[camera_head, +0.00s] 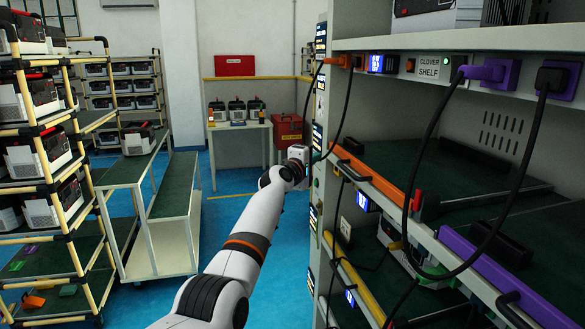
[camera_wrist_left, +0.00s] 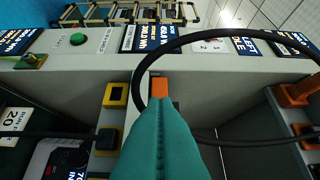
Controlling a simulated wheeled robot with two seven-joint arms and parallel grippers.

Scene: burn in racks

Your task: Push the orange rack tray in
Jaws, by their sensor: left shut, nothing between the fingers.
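The orange rack tray (camera_head: 370,178) shows its long orange front edge on the right-hand rack, at mid height, with its dark green surface behind it. My left arm reaches forward from the bottom of the head view. My left gripper (camera_head: 306,160) is at the far end of the orange edge, and its fingertips are hard to make out there. In the left wrist view the teal fingers (camera_wrist_left: 160,105) are shut and empty, their tips close to an orange end piece (camera_wrist_left: 159,86). I cannot tell whether they touch it. My right gripper is not in view.
Black cables (camera_head: 463,85) hang from plugs and loop before the rack; one curves around the fingers in the left wrist view (camera_wrist_left: 140,60). A purple-edged tray (camera_head: 500,277) and a yellow-edged tray (camera_head: 352,278) sit near.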

